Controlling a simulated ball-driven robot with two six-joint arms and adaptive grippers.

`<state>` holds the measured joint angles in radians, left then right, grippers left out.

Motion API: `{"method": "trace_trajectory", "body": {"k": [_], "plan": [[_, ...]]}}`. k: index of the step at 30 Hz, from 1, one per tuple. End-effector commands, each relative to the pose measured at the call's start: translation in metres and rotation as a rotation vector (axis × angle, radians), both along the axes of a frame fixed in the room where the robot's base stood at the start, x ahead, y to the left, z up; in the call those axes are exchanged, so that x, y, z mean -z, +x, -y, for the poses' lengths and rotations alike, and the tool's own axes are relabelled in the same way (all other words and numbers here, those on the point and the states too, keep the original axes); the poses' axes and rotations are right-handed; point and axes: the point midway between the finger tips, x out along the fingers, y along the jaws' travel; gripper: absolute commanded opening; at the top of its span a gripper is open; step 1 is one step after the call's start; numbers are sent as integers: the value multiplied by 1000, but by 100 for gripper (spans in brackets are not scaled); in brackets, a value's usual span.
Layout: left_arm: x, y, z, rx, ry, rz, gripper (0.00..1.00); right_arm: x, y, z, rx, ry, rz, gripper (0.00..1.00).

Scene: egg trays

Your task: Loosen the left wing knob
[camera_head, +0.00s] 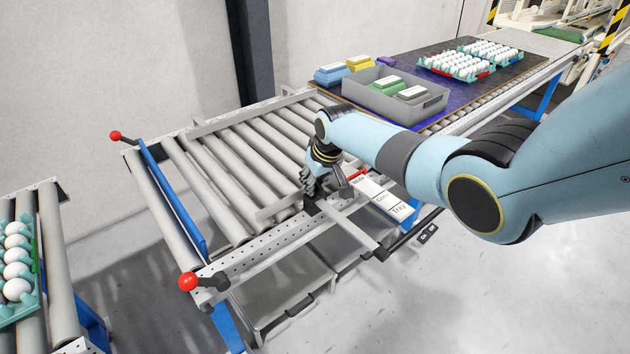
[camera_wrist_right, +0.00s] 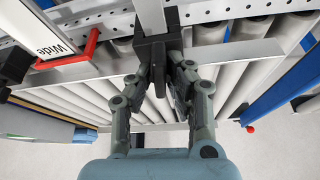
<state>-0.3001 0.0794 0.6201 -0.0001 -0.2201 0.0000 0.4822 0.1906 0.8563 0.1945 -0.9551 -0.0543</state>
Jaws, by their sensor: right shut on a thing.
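My right gripper (camera_head: 312,190) is over the near edge of the roller conveyor (camera_head: 252,145). In the right wrist view my right gripper (camera_wrist_right: 160,76) is shut, its two fingers on either side of a black clamp block (camera_wrist_right: 153,50). A grey metal bar (camera_wrist_right: 151,14) runs from this block; it also shows in the head view (camera_head: 348,226). My left gripper is not in view.
Red ball levers (camera_head: 187,281) (camera_head: 115,135) stand by the blue bar (camera_head: 172,197). A label card (camera_head: 384,198) and red pointer (camera_head: 357,174) are beside the gripper. A grey crate (camera_head: 364,98) and egg trays (camera_head: 456,77) lie on the table behind. Eggs (camera_head: 15,254) are at left.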

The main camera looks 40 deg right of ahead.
Motion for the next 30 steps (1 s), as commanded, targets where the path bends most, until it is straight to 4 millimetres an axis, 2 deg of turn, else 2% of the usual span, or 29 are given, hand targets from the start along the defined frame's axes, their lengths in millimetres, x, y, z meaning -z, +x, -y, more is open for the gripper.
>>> {"method": "trace_trajectory", "body": {"k": [10,11,15,23,30], "plan": [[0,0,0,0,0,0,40,-1,1,0,-2,-1,1,0],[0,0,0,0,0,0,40,-1,1,0,-2,-1,1,18],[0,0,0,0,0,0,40,-1,0,0,-2,-1,1,35],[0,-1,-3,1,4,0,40,-1,0,0,-1,0,0,35],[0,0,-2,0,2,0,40,-18,-6,0,-3,-1,4,35]]}}
